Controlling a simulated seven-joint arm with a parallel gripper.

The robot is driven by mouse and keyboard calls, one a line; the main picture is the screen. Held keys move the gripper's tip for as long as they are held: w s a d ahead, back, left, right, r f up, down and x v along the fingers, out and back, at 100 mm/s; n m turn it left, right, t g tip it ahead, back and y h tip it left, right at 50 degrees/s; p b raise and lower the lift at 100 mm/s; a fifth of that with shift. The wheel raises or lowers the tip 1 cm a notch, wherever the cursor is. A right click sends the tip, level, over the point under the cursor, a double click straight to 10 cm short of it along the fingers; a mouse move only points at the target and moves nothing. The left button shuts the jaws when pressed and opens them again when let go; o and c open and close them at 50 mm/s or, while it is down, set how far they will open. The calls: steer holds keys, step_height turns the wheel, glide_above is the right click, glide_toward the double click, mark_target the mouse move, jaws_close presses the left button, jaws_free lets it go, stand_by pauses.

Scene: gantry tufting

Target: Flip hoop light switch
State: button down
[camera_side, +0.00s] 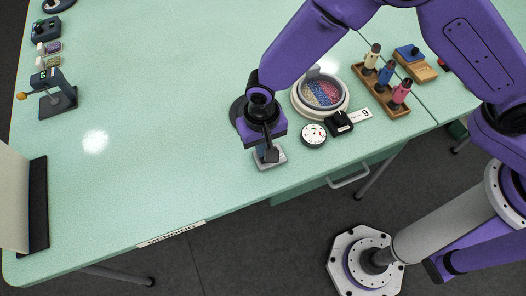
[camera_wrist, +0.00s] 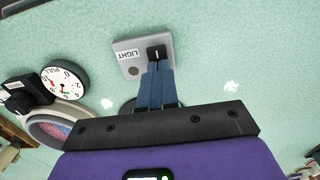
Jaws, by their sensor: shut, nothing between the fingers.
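The light switch is a small grey plate (camera_side: 271,164) near the table's front edge. In the wrist view the plate (camera_wrist: 128,60) reads LIGHT, with a dark rocker (camera_wrist: 157,52) at one end and a round grey spot on its face. My gripper (camera_wrist: 157,66) is shut, its two blue fingers side by side with nothing between them. The fingertips are right at the rocker; I cannot tell whether they touch it or which way it is tipped. In the side view my gripper (camera_side: 265,155) points down over the plate and hides part of it.
A round dial (camera_side: 313,135) marked PULL, a black box (camera_side: 339,123) and a white-rimmed round tray (camera_side: 299,105) of coloured bits stand close to the right. The table's left middle is clear.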

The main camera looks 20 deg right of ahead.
steer(key=shift+r, duration=3.35)
steer(key=shift+r, duration=0.1)
steer(key=s+d+r+n, duration=0.3)
steer(key=d+r, duration=0.3)
steer(key=d, duration=0.2)
steer(key=s+d+r+n, duration=0.3)
steer(key=d+r, duration=0.2)
steer(key=d, duration=0.4)
steer(key=s+d+r+n, duration=0.1)
steer(key=s+d+n, duration=0.2)
steer(key=s+d, duration=0.3)
steer(key=s+d+r+n, duration=0.2)
steer(key=s+d, duration=0.3)
steer(key=d, duration=0.6)
steer(key=shift+s+r+n, duration=0.3)
steer(key=shift+s+n, duration=0.1)
steer(key=shift+n, duration=0.4)
